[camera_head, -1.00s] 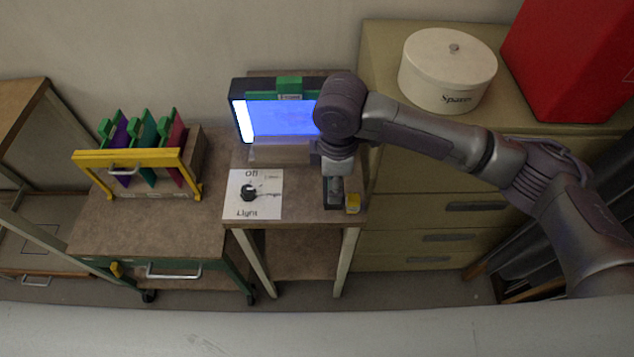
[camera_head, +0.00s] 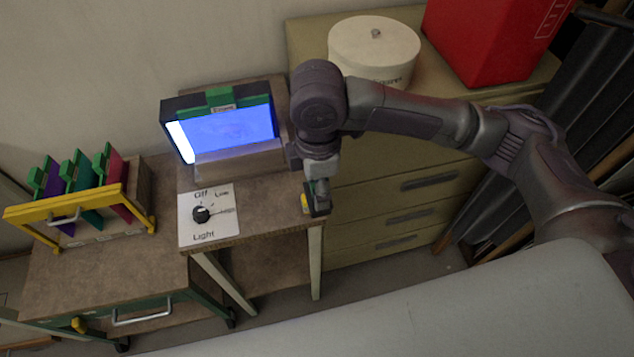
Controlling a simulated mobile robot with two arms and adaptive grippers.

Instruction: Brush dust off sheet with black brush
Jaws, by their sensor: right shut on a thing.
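The sheet (camera_head: 232,124) is a blue-lit pane in a dark frame, with a green clip (camera_head: 220,100) at its top. It leans upright at the back of the small bench. My right gripper (camera_head: 317,196) points down at the bench's right edge, to the right of and below the sheet and apart from it. It is shut on a small dark thing, probably the black brush, mostly hidden by the fingers. A small yellow object (camera_head: 304,203) shows just left of the fingers. My left gripper is out of view.
A light knob (camera_head: 201,214) sits on a white label in front of the sheet. A yellow-handled rack (camera_head: 75,208) with coloured panes stands left. A white round box (camera_head: 374,52) and a red container (camera_head: 494,40) stand on the drawer cabinet (camera_head: 375,205). The bench front is partly clear.

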